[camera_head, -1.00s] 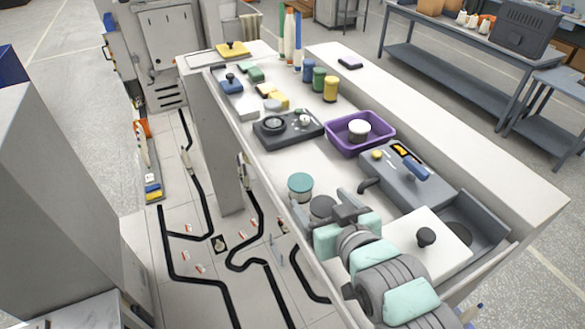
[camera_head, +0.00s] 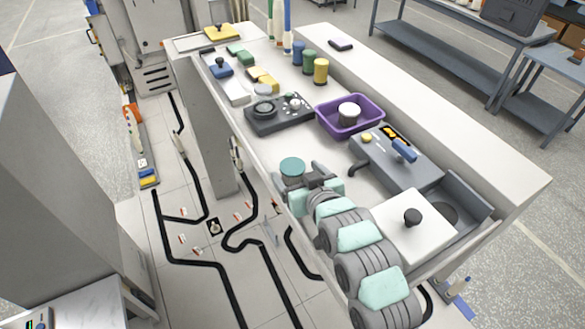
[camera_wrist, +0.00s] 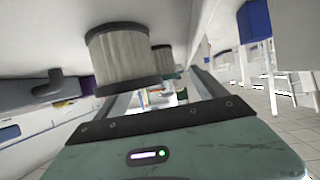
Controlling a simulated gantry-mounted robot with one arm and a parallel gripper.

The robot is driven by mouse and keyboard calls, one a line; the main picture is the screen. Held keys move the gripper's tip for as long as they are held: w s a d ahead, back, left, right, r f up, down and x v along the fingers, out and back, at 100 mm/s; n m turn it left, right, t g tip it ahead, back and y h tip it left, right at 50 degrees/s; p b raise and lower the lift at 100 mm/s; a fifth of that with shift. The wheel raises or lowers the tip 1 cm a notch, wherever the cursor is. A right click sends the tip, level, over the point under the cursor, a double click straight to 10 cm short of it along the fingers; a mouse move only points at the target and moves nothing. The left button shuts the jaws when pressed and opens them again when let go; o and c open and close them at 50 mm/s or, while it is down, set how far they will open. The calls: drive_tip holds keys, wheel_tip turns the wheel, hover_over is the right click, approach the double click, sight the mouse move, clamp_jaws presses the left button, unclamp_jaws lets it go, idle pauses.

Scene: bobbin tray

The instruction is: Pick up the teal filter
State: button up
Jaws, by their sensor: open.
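The teal filter (camera_head: 292,167) stands upright on the bench, its round teal top showing in the head view. My gripper (camera_head: 306,179) is just in front of it, low over the bench, open with nothing held. The wrist view is upside down, with the bench at the top. There a pleated filter with dark rims (camera_wrist: 122,58) is close at the left finger. In the head view the dark-rimmed filter is mostly hidden by my gripper.
A black device with dials (camera_head: 278,114) and a purple bin (camera_head: 377,122) holding a white-topped filter stand behind. A grey fixture with a blue handle (camera_head: 425,173) and a white plate with a black knob (camera_head: 390,222) are to the right. Bench around the teal filter's far side is clear.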

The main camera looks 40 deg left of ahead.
drive_tip(key=shift+x, duration=0.95)
drive_tip(key=c, duration=1.5)
drive_tip(key=shift+r, duration=0.1)
